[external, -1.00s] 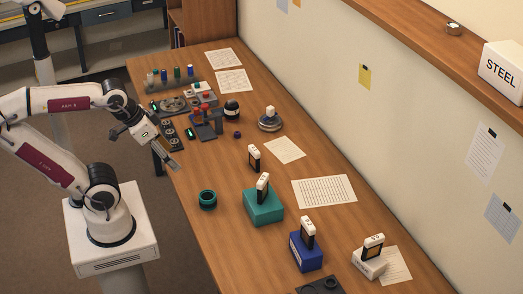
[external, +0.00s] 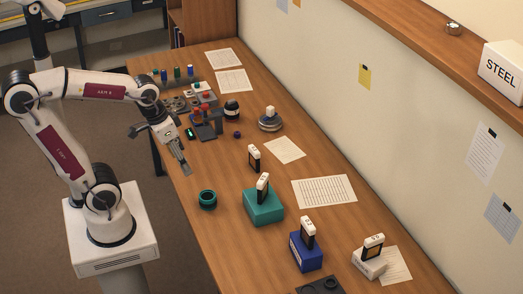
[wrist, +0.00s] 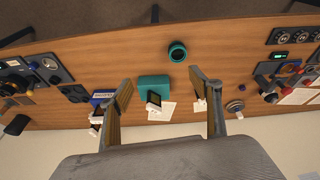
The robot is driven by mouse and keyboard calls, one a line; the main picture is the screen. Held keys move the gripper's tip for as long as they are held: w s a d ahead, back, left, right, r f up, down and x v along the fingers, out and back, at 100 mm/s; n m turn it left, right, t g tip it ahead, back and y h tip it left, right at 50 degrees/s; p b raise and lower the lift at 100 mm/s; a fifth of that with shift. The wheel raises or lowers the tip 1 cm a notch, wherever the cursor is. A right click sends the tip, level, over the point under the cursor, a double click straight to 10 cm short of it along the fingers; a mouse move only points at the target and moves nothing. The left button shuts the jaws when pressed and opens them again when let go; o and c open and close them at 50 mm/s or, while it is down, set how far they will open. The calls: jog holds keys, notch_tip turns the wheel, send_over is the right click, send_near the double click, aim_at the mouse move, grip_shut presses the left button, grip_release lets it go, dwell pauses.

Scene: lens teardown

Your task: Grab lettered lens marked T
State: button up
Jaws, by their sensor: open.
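Several lens pieces with white tops and dark frames stand along the table; their letters are too small to read, so I cannot tell which is T. One lens (external: 254,157) stands on the bare wood, one (external: 262,187) on a teal block (external: 264,209), one (external: 307,232) on a blue block (external: 306,254), and one (external: 373,246) on a white block (external: 368,265). My gripper (external: 186,171) is open and empty, above the table's near edge, apart from them all. In the wrist view, the teal block (wrist: 154,82) shows between my fingers (wrist: 160,78).
A teal ring (external: 208,199) lies on the near side. A round grey stack (external: 270,124) with a white-topped piece stands farther back, beside a dark jar (external: 232,110). Papers (external: 324,191) lie flat along the wall side. Tools and trays crowd the far end.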

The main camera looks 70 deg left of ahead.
jog(key=w+a+f+n+t, duration=0.25)
jog(key=w+a, duration=0.25)
jog(key=w, duration=0.7)
jog(key=w+a+f+n+t+y, duration=0.1)
jog(key=w+a+f+n, duration=0.2)
jog(key=w, duration=1)
jog(key=w+a+f+n+t, duration=0.1)
jog(key=w+a+f+n, duration=0.15)
jog(key=w+a, duration=0.65)
jog(key=w+a+f+n+y, duration=0.2)
jog(key=w+a+f+y, duration=0.15)
jog(key=a, duration=0.45)
jog(key=w+a+f+n+y, duration=0.25)
jog(key=w+a+y, duration=0.2)
jog(key=a, duration=0.45)
jog(key=s+a+r+n+g+y, duration=0.3)
jog(key=s+a+r+g+y, duration=0.1)
jog(key=s+a, duration=0.4)
jog(key=shift+s+a+r+g+y, duration=0.25)
jog(key=shift+a+r+g, duration=0.25)
jog(key=shift+a+g, duration=0.5)
jog(key=shift+d, duration=0.15)
